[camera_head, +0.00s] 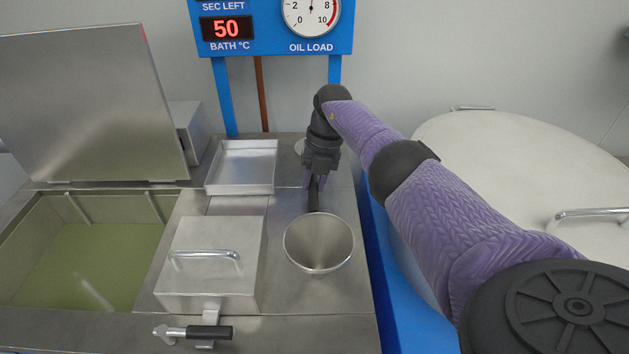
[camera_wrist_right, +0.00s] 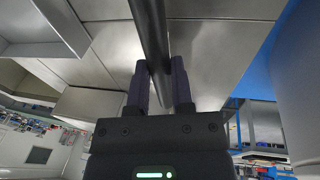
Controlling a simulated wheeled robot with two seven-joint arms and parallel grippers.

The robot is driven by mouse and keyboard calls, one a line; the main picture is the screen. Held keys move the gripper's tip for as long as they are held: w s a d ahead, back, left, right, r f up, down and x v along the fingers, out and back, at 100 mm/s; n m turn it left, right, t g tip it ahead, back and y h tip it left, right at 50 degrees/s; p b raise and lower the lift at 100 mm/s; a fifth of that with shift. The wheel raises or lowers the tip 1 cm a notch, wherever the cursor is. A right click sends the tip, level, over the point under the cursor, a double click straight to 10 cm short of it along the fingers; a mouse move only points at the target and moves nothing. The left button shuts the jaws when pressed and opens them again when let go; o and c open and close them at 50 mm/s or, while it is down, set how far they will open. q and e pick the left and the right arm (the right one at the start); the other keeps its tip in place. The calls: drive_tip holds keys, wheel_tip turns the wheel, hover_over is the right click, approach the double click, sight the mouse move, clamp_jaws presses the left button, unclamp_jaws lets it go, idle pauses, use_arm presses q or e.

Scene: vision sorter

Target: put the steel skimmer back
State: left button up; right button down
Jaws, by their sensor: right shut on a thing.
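My right gripper (camera_head: 315,183) is above the steel counter, behind the conical steel cup (camera_head: 320,262). It is shut on a dark rod-like handle (camera_head: 314,198), which I take to be the steel skimmer's. In the right wrist view the handle (camera_wrist_right: 149,28) runs between the two fingers (camera_wrist_right: 158,72) and out of the top edge. The skimmer's head does not show in either view. In the head view the handle's near end lies close to the cup's back rim. The cup looks empty. My left gripper is out of view.
An open vat of greenish oil (camera_head: 95,262) with a raised lid (camera_head: 90,105) is at left. A lidded steel box (camera_head: 210,285), a shallow tray (camera_head: 242,180) and a black-handled lever (camera_head: 209,332) are nearby. A large round lid (camera_head: 500,165) is at right.

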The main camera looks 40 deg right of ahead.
drive_tip(key=c, duration=0.9)
unclamp_jaws()
drive_tip(key=o, duration=0.4)
drive_tip(key=p+v, duration=0.1)
drive_tip(key=v, duration=1.1)
drive_tip(key=shift+r+p, duration=0.15)
drive_tip(key=shift+p, duration=0.25)
